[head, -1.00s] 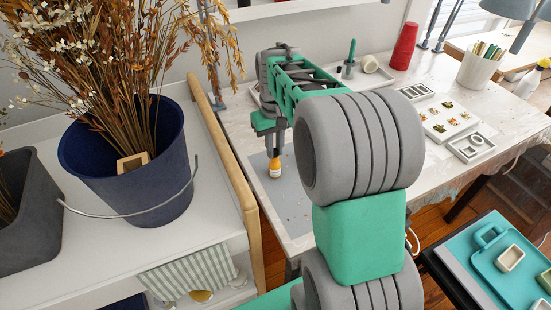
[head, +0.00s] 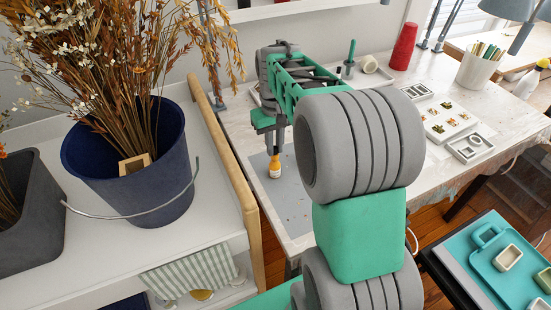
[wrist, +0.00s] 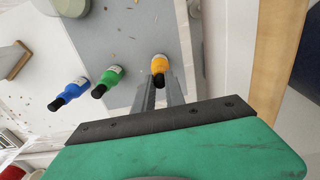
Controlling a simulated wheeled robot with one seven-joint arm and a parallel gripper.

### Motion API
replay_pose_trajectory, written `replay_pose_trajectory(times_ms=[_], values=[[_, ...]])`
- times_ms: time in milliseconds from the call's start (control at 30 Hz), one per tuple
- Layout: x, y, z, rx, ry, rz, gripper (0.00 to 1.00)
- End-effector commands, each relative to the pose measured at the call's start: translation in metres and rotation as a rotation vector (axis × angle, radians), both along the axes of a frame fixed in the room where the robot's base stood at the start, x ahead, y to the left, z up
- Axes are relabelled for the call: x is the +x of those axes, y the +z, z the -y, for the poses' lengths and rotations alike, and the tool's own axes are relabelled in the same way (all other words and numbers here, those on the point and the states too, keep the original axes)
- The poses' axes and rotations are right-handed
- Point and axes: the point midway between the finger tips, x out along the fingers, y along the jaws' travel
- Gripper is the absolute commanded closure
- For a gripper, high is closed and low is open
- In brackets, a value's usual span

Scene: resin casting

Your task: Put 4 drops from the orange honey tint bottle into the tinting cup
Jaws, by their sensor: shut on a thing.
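The orange honey tint bottle (head: 274,169), amber with a pale label and a black cap, is upright at the grey mat (head: 288,202) near the table's left end. My gripper (head: 274,152) points down and is shut on its top. In the wrist view the bottle (wrist: 159,66) shows between the ends of my two fingers (wrist: 160,88). I cannot tell whether its base touches the mat. A green bottle (wrist: 108,82) and a blue bottle (wrist: 69,92), both black-capped, are left of it there. I cannot identify the tinting cup for sure.
A wooden-edged shelf with a dark blue bucket (head: 130,175) stands left of the table. A red cup stack (head: 403,47) stands at the back.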

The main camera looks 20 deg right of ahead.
Motion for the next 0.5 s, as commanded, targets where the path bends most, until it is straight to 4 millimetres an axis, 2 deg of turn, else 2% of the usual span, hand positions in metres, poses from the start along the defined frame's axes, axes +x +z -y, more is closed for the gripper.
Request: replay_pose_trajectory(times_ms=[167,500], values=[[0.0,0.012,0.0,0.0,0.0,0.001,0.96],[0.0,0.06,0.0,0.0,0.0,0.0,0.96]])
